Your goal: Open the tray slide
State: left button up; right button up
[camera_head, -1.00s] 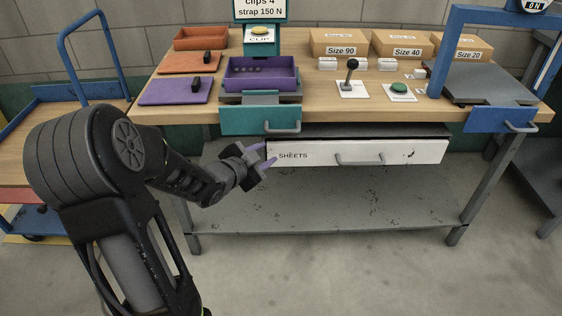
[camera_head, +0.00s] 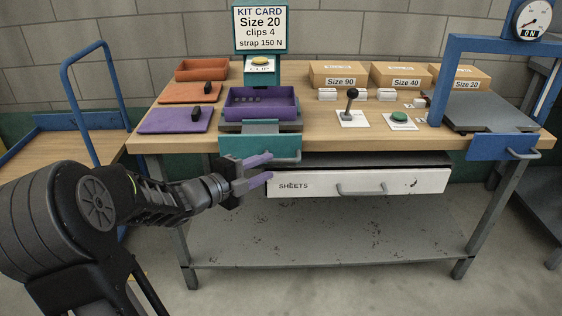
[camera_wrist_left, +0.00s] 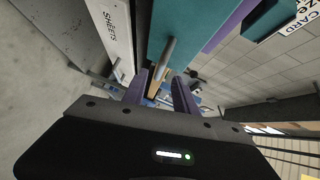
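The tray slide has a teal front (camera_head: 250,146) with a grey bar handle (camera_head: 284,160) under the bench edge. A purple tray (camera_head: 262,113) sits above it. The slide looks shut. My left gripper (camera_head: 268,168) is open, with its two purple fingers apart just left of the handle. In the left wrist view, my left gripper (camera_wrist_left: 160,92) points toward the handle (camera_wrist_left: 164,62) on the teal front (camera_wrist_left: 180,25). The handle lies just ahead, roughly in line with the gap. I cannot tell whether a finger touches it. My right gripper is not in view.
A white SHEETS drawer (camera_head: 375,183) sits just below and right of the teal front, slightly pulled out. A second handled front, blue (camera_head: 492,147), is at the right end. A lower shelf (camera_head: 330,232) spans the bench. A blue cart (camera_head: 75,130) stands left. The floor in front is clear.

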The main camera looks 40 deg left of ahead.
aim_at(279, 162)
pick_arm(q)
jog(key=w, duration=0.4)
jog(key=w+d+f+b, duration=0.1)
jog(key=w, duration=0.1)
jog(key=shift+w, duration=0.15)
grip_shut()
dwell(1.3)
